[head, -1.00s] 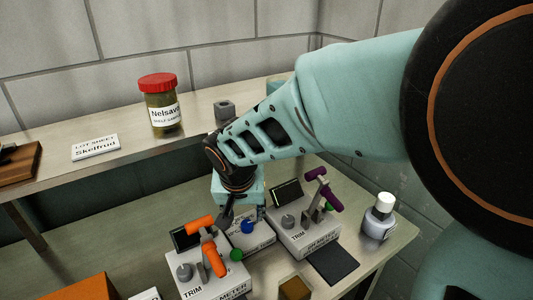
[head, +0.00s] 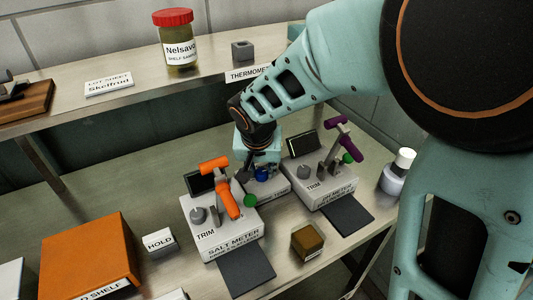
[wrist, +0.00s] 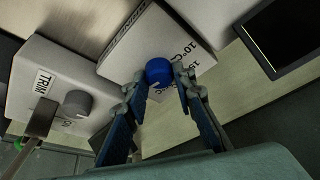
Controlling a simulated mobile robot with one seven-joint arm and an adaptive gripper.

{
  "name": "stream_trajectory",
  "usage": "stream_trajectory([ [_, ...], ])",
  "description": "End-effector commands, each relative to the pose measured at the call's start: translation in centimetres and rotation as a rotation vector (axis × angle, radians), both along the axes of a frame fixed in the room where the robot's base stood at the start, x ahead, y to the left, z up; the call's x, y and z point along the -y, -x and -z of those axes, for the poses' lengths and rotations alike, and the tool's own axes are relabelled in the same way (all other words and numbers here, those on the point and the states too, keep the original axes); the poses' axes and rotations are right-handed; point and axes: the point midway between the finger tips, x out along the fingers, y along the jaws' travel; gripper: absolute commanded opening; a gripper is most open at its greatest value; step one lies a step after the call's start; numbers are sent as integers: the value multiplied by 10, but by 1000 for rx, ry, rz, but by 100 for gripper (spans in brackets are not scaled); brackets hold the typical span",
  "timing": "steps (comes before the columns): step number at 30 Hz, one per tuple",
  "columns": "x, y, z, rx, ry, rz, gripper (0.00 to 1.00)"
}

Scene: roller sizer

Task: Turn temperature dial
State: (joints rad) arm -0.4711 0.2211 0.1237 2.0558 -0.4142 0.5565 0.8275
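The blue temperature dial (wrist: 158,70) sits on a pale box (wrist: 145,35) marked 10°C and 15°C in the wrist view. It also shows in the head view (head: 263,174), between the two meters and partly hidden by my arm. My gripper (wrist: 161,77) is open, with one fingertip on each side of the dial. A thin gap seems to remain on both sides; contact cannot be made out. The dial's pointer mark is not clear.
The salt meter (head: 222,222) with an orange lever stands left of the dial box, and the pH meter (head: 320,180) with a purple lever stands right. A white-capped bottle (head: 397,172) stands at the right edge. An orange box (head: 85,250) lies front left.

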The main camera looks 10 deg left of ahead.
Motion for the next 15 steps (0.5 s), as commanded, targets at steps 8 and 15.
stream_trajectory([
  [8, 0, 0, 0, -1, 0, -3, 0],
  [15, 2, 0, -2, -2, 0, -61, 0],
])
